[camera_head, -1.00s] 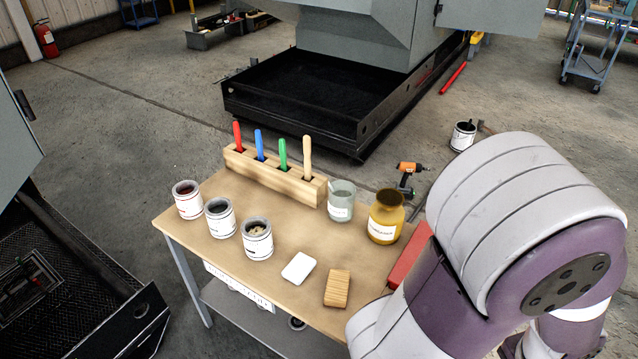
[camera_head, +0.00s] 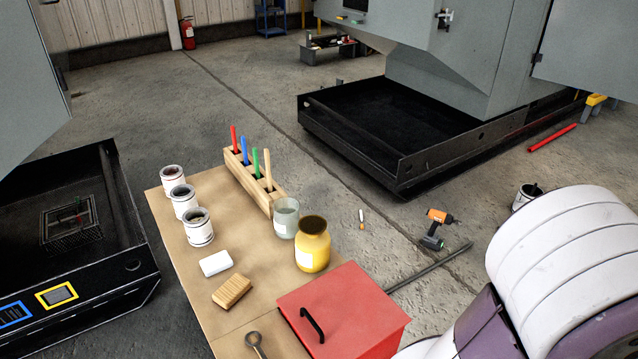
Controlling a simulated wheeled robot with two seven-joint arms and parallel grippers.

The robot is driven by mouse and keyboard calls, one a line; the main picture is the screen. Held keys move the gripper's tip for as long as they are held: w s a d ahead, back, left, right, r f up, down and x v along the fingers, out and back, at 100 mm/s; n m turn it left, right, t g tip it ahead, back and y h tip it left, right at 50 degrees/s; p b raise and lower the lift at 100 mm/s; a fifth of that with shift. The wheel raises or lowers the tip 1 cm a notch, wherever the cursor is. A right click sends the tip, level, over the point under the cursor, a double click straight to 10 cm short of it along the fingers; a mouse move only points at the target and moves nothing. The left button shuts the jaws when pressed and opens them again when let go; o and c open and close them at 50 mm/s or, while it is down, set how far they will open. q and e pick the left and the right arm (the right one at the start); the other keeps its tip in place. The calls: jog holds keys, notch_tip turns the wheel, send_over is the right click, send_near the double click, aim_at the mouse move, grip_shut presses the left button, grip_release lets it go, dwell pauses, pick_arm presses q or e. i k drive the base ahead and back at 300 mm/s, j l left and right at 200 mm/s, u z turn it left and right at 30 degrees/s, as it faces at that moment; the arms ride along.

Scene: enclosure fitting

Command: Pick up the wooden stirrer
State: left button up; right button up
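The wooden stirrer (camera_head: 268,170) is the plain tan stick standing upright in the right-end slot of a wooden holder block (camera_head: 252,185). Red (camera_head: 233,138), blue (camera_head: 244,151) and green (camera_head: 256,163) sticks stand in the other slots to its left. The holder stands along the far edge of the table (camera_head: 190,265). Neither of my grippers is in view. Only part of one of my arms shows, at the lower right, well apart from the stirrer.
Several white tins (camera_head: 198,228) line the table's left. A glass jar (camera_head: 286,217) and yellow jar (camera_head: 313,245) stand right of the holder. A white block (camera_head: 216,263), wooden block (camera_head: 231,290), red box (camera_head: 345,310) and metal tool (camera_head: 255,342) lie nearer. An orange drill (camera_head: 437,225) is on the floor.

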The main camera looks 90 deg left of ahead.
aim_at(266, 153)
jog(key=i+j+u, duration=0.25)
jog(key=i+u, duration=0.7)
jog(key=i, duration=0.15)
jog(key=i+l+u, duration=0.15)
jog(key=i+u, duration=0.3)
jog(key=i+l+u, duration=0.45)
jog(key=i, duration=0.15)
jog(key=i+j+u, duration=0.1)
jog(key=u, duration=0.35)
jog(key=i+u, duration=0.3)
jog(key=u, duration=0.15)
jog(key=i+l+u, duration=0.1)
jog(key=u, duration=0.35)
jog(key=i+l+u, duration=0.15)
jog(key=i+u, duration=0.15)
jog(key=u, duration=0.15)
jog(key=i+l+u, duration=0.15)
jog(key=u, duration=0.3)
